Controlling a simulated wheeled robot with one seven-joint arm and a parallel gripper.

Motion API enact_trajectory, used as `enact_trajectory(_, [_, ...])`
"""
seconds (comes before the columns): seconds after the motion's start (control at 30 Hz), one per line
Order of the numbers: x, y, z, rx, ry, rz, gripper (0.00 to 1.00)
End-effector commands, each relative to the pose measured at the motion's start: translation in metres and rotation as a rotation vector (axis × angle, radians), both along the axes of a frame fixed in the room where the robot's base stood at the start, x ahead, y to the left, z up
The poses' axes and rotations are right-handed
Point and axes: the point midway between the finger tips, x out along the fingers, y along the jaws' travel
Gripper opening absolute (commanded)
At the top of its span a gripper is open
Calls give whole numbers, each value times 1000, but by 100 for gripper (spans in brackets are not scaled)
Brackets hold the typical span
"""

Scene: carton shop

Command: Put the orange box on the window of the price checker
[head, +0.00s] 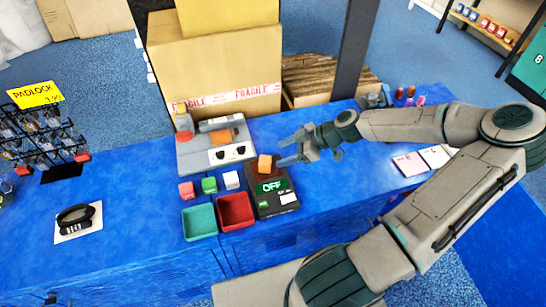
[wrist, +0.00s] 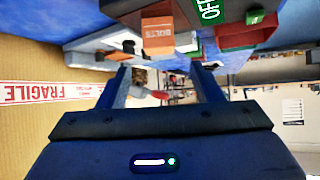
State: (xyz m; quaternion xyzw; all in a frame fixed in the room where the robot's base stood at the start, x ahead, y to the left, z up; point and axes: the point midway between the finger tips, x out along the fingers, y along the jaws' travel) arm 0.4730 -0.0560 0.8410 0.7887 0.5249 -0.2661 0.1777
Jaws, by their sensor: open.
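The orange box (head: 264,164) sits at the back end of the black price checker (head: 277,203), on or against its dark reddish-brown window area. I cannot tell how squarely it rests there. The price checker's green display reads "OFF". In the wrist view the orange box (wrist: 158,30), marked "BOLTS", shows beyond and above the fingers, with the "OFF" display at the top edge. My gripper (head: 284,151) is open and empty, a little right of and behind the box, its fingers pointing left. In the wrist view the open fingers (wrist: 160,85) have nothing between them.
Red (head: 187,190), green (head: 209,185) and white (head: 231,180) boxes stand left of the checker. A teal tray (head: 200,222) and a red tray (head: 236,211) lie in front.

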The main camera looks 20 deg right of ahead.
Motion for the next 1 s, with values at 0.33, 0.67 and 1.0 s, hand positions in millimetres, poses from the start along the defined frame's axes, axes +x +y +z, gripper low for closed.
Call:
enact_trajectory(0.33, [-12, -10, 10, -23, 50, 13, 60])
enact_trajectory(0.67, [-60, 16, -9, -288, 453, -14, 60])
enact_trajectory(1.0, [-95, 16, 31, -603, 677, -290, 60])
